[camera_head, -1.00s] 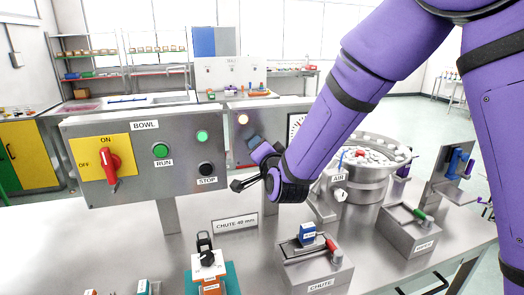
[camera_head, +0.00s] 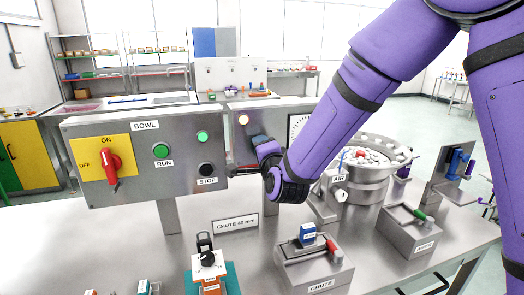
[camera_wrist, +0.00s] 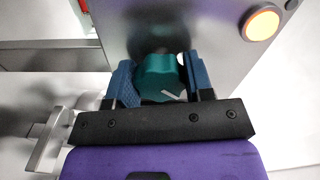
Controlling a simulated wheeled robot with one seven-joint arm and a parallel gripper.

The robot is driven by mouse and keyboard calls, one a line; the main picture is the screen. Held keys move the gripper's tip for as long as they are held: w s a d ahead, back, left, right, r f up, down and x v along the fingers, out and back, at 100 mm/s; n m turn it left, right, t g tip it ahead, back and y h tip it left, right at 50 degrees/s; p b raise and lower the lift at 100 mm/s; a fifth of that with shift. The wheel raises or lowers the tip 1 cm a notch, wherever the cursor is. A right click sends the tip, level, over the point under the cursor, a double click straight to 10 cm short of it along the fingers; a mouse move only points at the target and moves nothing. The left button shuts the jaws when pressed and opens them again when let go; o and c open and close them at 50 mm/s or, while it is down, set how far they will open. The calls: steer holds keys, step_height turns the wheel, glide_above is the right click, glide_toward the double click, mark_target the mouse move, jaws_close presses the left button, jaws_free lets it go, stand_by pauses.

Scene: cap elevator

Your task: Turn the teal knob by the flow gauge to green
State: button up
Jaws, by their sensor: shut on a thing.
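A teal knob (camera_wrist: 160,78) with a white pointer mark sits between the two blue fingers of my gripper (camera_wrist: 163,82) in the wrist view. The fingers stand on either side of it, shut on it. In the head view my gripper (camera_head: 260,142) is at the grey panel right of the STOP button, and the knob is hidden behind it. The white flow gauge dial (camera_head: 296,124) shows only in part at the left edge of my forearm. I cannot see a green mark around the knob.
A lit amber lamp (camera_head: 243,119) is on the panel above my gripper, also in the wrist view (camera_wrist: 261,22). The control box with a red switch (camera_head: 112,167) is left. The bowl feeder (camera_head: 367,180) stands right, the chute fixture (camera_head: 317,263) below.

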steer(key=o, duration=0.9)
steer(key=v, duration=1.1)
steer(key=shift+w, duration=0.1)
